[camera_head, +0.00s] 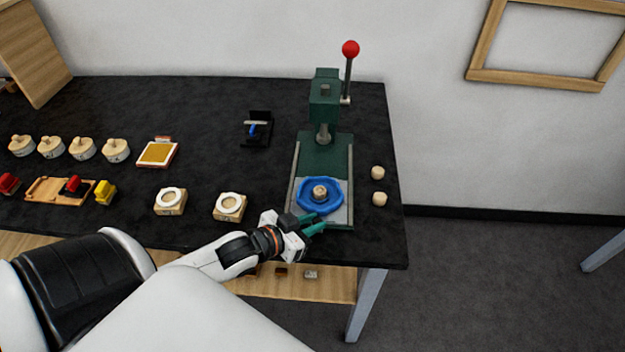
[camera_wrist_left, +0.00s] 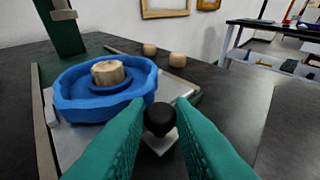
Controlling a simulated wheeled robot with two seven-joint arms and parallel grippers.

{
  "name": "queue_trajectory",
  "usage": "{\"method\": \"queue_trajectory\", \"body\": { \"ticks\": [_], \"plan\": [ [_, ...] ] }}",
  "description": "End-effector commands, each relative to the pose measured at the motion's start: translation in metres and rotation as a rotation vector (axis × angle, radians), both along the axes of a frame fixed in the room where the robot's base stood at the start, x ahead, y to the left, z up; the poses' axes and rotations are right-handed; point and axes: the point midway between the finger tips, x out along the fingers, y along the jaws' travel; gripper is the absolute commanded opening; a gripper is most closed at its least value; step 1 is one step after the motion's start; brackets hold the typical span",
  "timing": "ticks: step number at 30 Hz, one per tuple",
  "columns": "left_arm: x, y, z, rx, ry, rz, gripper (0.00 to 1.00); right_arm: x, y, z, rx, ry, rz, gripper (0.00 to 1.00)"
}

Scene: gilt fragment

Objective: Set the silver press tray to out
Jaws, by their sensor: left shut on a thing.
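The silver press tray (camera_head: 340,214) lies at the front of the green press (camera_head: 324,104), between its two rails. It bears a blue round holder (camera_head: 335,200) with a wooden piece (camera_head: 319,191) in its middle. My left gripper (camera_head: 314,222) is at the tray's front edge. In the left wrist view its teal fingers (camera_wrist_left: 160,125) are shut on a black ball knob (camera_wrist_left: 159,117) in front of the tray. The blue holder (camera_wrist_left: 85,102) and wooden piece (camera_wrist_left: 108,72) stand just beyond. My right gripper is not in view.
The press's red-topped lever (camera_head: 350,50) stands up. Left of the tray are two wooden blocks with white rings (camera_head: 230,205). Stamps and a yellow pad (camera_head: 157,154) lie further left.

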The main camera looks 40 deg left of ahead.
Motion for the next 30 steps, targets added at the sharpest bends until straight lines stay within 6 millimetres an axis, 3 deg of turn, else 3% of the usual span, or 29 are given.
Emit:
{"method": "queue_trajectory", "body": {
  "ticks": [6,7,9,20,30],
  "plan": [
    [-0.002,-0.003,-0.002,-0.005,0.005,-0.006,0.0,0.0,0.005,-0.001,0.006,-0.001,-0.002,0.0],
    [-0.002,-0.003,-0.002,-0.005,0.005,-0.006,0.23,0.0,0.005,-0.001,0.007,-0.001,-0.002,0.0],
    [-0.002,-0.003,-0.002,-0.005,0.005,-0.006,0.29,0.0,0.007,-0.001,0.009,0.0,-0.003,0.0],
    [-0.01,0.0,0.001,-0.003,0.005,-0.005,0.29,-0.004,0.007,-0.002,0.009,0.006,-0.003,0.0],
    [-0.066,0.013,0.023,-0.003,0.01,-0.004,0.29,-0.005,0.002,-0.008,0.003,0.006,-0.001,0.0]
  ]
}}
